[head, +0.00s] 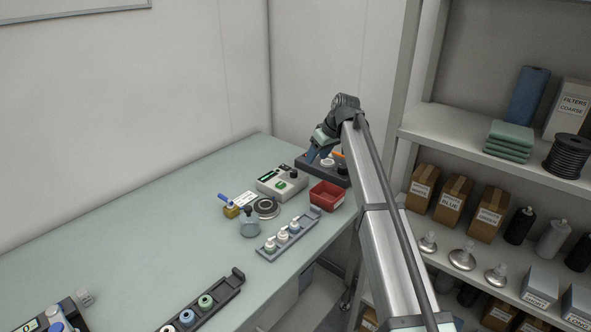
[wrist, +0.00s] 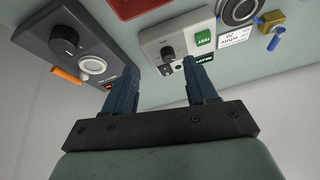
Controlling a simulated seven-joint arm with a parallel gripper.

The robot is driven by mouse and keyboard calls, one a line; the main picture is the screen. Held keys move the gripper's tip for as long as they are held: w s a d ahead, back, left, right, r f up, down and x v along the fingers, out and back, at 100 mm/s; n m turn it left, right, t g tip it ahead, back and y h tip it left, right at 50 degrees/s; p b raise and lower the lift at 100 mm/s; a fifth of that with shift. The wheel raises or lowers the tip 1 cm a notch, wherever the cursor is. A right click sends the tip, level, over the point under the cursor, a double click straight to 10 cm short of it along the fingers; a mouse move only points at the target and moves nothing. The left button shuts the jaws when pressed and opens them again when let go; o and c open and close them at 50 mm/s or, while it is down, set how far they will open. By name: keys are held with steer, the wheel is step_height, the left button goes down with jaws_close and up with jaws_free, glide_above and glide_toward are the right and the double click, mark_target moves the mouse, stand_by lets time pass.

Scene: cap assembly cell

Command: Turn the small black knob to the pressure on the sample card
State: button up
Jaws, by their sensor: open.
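The small black knob (wrist: 167,53) is on a light grey box (wrist: 152,36) with a green TEST button (wrist: 203,39). The box also shows in the head view (head: 268,182). My gripper (wrist: 163,67) is open and empty. In the wrist view its two blue fingertips lie left and right of the small knob in the picture; I cannot tell how far above it they are. In the head view my gripper (head: 318,155) is over the dark box, behind the grey box. The white sample card (wrist: 233,37) lies beside the grey box; it shows a "20", other print is too small.
A dark box (wrist: 98,42) with a larger black knob (wrist: 65,39) and an orange handle (wrist: 66,75) stands beside the grey box. A red tray (head: 326,196) is close by. A round gauge-like part (head: 266,208) and a rack (head: 289,236) of small bottles stand nearer.

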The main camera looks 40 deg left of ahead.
mark_target(294, 171)
steer(key=a+r+n, duration=0.3)
steer(key=a+n, duration=0.1)
steer(key=shift+g, duration=0.4)
steer(key=x, duration=0.9)
steer(key=w+x, duration=0.1)
steer(key=x, duration=0.3)
steer(key=shift+s+f, duration=0.1)
steer(key=shift+f, duration=0.15)
steer(key=c, duration=1.1)
